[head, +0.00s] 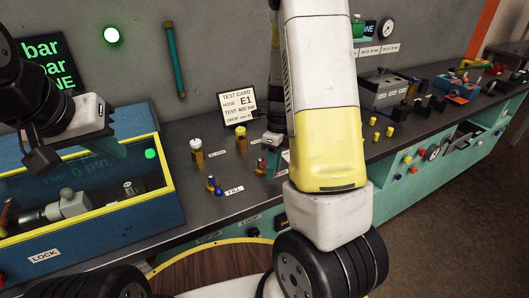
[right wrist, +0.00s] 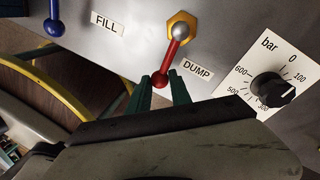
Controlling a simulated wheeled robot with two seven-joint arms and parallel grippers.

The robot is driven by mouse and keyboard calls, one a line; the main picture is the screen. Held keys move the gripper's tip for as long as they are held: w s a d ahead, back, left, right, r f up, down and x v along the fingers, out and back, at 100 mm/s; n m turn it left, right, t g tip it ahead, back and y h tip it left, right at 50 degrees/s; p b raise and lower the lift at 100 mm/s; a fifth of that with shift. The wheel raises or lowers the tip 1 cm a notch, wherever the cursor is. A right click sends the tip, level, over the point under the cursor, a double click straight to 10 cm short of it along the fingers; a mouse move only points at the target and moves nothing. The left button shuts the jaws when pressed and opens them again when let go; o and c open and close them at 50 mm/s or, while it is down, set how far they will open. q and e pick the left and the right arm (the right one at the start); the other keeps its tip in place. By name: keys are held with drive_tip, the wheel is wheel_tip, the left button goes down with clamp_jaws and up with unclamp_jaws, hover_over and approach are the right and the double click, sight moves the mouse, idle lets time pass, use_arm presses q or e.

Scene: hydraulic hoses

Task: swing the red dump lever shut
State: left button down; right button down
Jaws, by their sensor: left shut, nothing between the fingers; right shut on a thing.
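The red dump lever (right wrist: 171,57) shows in the right wrist view, rising from its yellow hex base (right wrist: 183,24) beside the DUMP label (right wrist: 197,69). The green fingers of my right gripper (right wrist: 160,88) are shut on its red ball end. In the head view the lever (head: 261,164) is a small red spot by my right gripper (head: 265,158), partly hidden by my right arm.
A blue FILL lever (right wrist: 54,27) stands left of the dump lever; it also shows in the head view (head: 217,188). A pressure dial (right wrist: 272,88) sits to the right. Brass fittings (head: 197,150) and a test card (head: 237,107) stand behind on the bench.

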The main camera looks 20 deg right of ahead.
drive_tip(key=shift+s+a+m, duration=0.1)
drive_tip(key=shift+a+m, duration=0.3)
idle(0.3)
drive_tip(key=c, duration=1.2)
unclamp_jaws()
drive_tip(key=shift+a, duration=0.1)
drive_tip(key=shift+o, duration=0.2)
drive_tip(key=shift+r, duration=0.25)
drive_tip(key=r, duration=0.4)
drive_tip(key=w+d+r, duration=0.1)
drive_tip(key=r, duration=0.1)
drive_tip(key=shift+w+d+r, duration=0.1)
drive_tip(key=shift+r, duration=0.5)
